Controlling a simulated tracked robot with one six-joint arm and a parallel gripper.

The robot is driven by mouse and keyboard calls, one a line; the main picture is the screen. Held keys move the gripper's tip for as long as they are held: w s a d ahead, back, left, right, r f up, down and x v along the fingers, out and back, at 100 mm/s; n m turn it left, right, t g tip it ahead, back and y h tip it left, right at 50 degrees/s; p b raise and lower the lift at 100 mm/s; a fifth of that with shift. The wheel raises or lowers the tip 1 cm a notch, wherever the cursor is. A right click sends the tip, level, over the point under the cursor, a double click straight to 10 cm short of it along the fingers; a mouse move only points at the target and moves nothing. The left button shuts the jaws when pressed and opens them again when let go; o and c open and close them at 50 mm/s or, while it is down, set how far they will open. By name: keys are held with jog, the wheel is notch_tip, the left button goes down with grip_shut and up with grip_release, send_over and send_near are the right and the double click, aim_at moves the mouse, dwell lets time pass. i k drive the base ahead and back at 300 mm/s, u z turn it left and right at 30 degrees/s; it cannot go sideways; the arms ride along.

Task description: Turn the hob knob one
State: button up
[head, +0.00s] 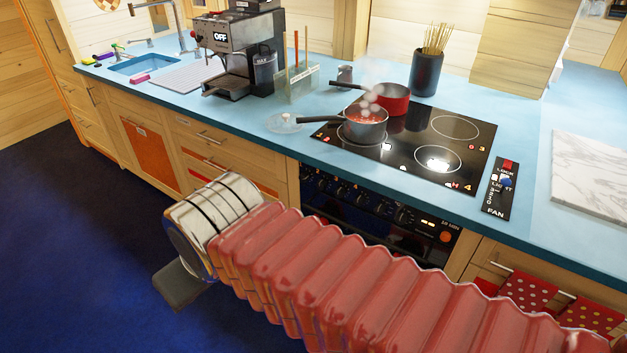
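The black glass hob (400,148) is set in the blue worktop. A row of dark knobs shows on the oven's front panel (375,205) below it. The leftmost knob in view (310,180) is partly in shadow. I cannot read which knob is number one or how any is turned. My red ribbed arm crosses in front of the oven and hides its lower part. The end of my gripper (180,285) shows as a grey block at the lower left, over the dark floor and well away from the knobs. Its fingers cannot be made out.
A steaming pan with red contents (362,128) is on the front left zone, with a red pan (392,100) behind. A glass lid (284,123) lies left of the hob. Dotted towels (528,292) hang at lower right. The floor at left (70,230) is clear.

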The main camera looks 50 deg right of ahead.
aim_at(304, 176)
jog(key=z, duration=0.95)
jog(key=k, duration=1)
jog(key=z, duration=0.45)
jog(key=i, duration=1)
jog(key=u, duration=0.1)
